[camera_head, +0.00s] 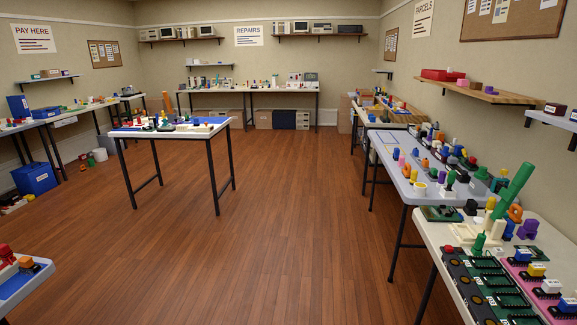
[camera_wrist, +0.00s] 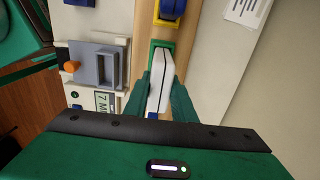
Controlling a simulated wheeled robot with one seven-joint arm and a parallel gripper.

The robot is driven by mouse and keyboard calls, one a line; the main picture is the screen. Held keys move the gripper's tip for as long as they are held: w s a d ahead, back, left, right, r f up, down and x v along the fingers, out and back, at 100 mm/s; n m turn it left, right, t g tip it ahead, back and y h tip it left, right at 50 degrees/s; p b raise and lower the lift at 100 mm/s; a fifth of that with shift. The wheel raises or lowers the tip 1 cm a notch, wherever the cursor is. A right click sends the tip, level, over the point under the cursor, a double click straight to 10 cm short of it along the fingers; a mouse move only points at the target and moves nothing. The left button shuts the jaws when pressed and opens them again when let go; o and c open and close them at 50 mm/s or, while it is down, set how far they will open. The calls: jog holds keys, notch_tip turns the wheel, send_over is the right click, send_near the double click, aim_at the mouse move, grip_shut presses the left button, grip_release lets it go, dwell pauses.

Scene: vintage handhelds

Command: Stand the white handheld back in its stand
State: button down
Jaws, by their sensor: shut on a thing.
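In the wrist view, my gripper (camera_wrist: 161,82) has its two green fingers on either side of a slim white thing, which looks like the white handheld (camera_wrist: 157,92). The fingers are closed on it. Its far end overlaps a green frame (camera_wrist: 155,44), perhaps a stand, on a wooden strip. I cannot tell whether the white handheld is inside the frame or above it. I cannot make out the handheld or the stand in the head view.
In the wrist view, a blue and yellow piece (camera_wrist: 170,13) stands just beyond the green frame. A grey block with a recess (camera_wrist: 97,68) and an orange knob (camera_wrist: 70,67) are to the left. In the head view, crowded tables line the right wall; the wooden floor (camera_head: 270,220) is clear.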

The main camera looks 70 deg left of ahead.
jog(key=shift+f, duration=0.8)
jog(key=c, duration=1.4)
grip_release()
jog(key=shift+c, duration=0.7)
jog(key=shift+c, duration=0.7)
jog(key=shift+r, duration=3.5)
jog(key=shift+a, duration=0.1)
